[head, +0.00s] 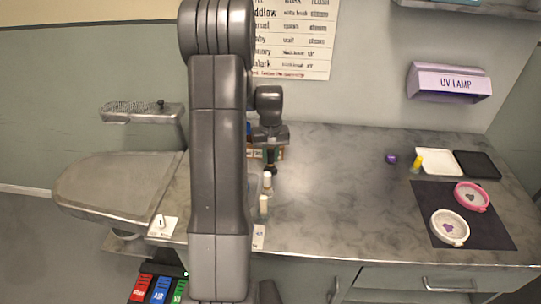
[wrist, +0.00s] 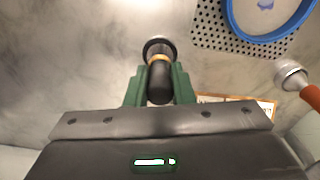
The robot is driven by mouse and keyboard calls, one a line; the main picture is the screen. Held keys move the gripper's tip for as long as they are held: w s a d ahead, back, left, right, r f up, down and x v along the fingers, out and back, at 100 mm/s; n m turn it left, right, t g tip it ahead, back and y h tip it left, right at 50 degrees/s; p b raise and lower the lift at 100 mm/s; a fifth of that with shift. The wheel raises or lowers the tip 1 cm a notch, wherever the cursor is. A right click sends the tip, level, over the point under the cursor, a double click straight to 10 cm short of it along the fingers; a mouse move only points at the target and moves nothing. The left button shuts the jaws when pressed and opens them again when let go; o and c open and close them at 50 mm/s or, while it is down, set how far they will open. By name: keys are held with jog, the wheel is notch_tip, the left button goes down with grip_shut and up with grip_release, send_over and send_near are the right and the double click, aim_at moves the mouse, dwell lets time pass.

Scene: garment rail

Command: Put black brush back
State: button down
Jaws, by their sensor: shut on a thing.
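In the wrist view a black brush (wrist: 158,65) with a gold band stands between the green fingers of my gripper (wrist: 159,88). The fingers are shut on it, and its round end points away from my gripper. In the head view my gripper (head: 270,150) is over the worktop, just right of my arm, with the dark brush (head: 271,167) below it. Whether the brush touches the worktop is unclear. My arm hides part of this area.
Pale upright items (head: 266,182) stand close by. The wrist view shows a blue ring (wrist: 231,22) on a dotted mat (wrist: 205,40) and an orange-handled item (wrist: 310,95). A white tray (head: 438,155), black tray (head: 478,158) and black mat (head: 478,226) lie right. The middle worktop is clear.

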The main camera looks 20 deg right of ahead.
dwell(0.3)
jog(key=c, duration=0.8)
grip_release()
jog(key=shift+c, duration=0.2)
jog(key=shift+r+p, duration=2.4)
jog(key=shift+r, duration=1.3)
